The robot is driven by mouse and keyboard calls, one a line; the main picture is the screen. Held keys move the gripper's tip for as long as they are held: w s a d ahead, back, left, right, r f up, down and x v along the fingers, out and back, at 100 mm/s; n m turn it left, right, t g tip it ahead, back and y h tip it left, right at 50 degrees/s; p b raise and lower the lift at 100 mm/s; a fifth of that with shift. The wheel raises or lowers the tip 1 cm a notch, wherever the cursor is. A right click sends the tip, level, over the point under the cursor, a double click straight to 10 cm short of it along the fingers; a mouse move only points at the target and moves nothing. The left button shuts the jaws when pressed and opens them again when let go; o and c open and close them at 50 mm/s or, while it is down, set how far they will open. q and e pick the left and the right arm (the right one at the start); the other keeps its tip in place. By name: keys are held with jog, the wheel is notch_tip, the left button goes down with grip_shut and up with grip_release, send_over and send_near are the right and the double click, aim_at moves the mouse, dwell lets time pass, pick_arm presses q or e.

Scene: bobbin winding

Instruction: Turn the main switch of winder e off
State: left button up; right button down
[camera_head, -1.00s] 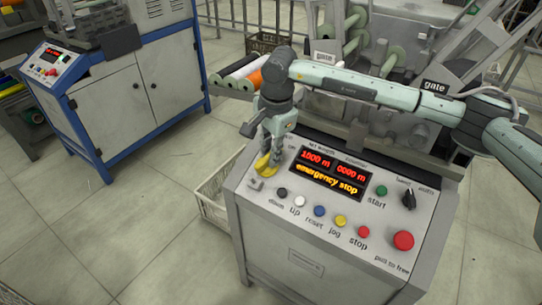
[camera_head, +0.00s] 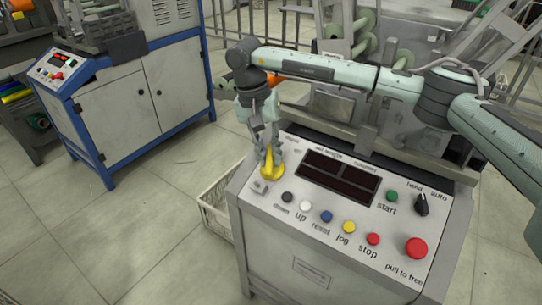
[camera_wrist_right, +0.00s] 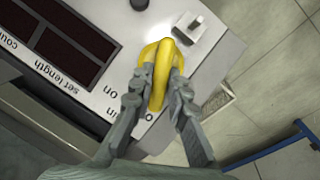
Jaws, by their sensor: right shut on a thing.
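The main switch (camera_head: 273,171) is a yellow rotary knob at the left end of the winder's sloped grey control panel (camera_head: 335,225). My right gripper (camera_head: 268,155) comes down on it from above and is shut on its raised handle. In the right wrist view the gripper fingers (camera_wrist_right: 158,92) lie on either side of the yellow handle (camera_wrist_right: 157,75). The panel's two displays (camera_head: 340,176) are dark. Part of the lettering beside the switch is hidden by the gripper. My left gripper is not in view.
Several push buttons and a red emergency stop (camera_head: 416,248) line the panel's front. A black selector (camera_head: 422,203) sits at its right. A white crate (camera_head: 215,205) stands on the floor at left. A blue-framed machine (camera_head: 125,105) stands further left, with clear floor between.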

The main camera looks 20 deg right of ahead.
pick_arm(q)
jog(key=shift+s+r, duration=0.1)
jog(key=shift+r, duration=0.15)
pick_arm(e)
jog(key=shift+w+a+n, duration=0.1)
jog(key=shift+n, duration=0.3)
jog(key=c, duration=1.5)
grip_release()
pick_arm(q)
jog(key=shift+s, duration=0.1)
pick_arm(e)
jog(key=r, duration=0.4)
jog(key=a+r, duration=0.1)
jog(key=r, duration=0.3)
jog(key=w+a+r, duration=0.1)
jog(key=r, duration=0.2)
jog(key=shift+a+r, duration=0.2)
jog(key=shift+r, duration=0.2)
